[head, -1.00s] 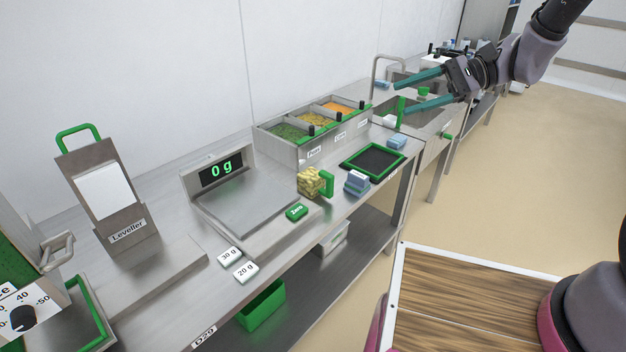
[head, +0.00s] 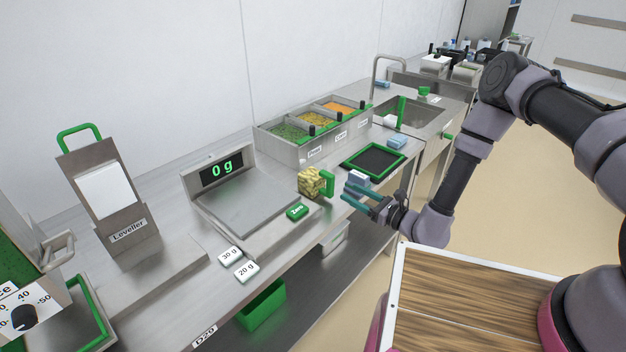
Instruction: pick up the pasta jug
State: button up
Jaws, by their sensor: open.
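The pasta jug (head: 309,181) stands upright on the steel counter, to the right of the scale. It is filled with pale yellow pasta, and its green handle (head: 328,183) points right, towards my gripper. My gripper (head: 357,196) has long teal fingers pointing left. It is open and empty, a short way right of the handle and apart from it.
The scale (head: 240,205) reads 0 g, with a green button block (head: 297,211) in front. Behind the jug is a bin (head: 310,152) with several food compartments. A green-rimmed black tray (head: 347,161) lies right of it. The counter's front edge is close to my gripper.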

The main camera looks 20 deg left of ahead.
aim_at(333, 184)
jog(key=x, duration=1)
jog(key=shift+a+f, duration=0.1)
jog(key=shift+f, duration=0.15)
grip_shut()
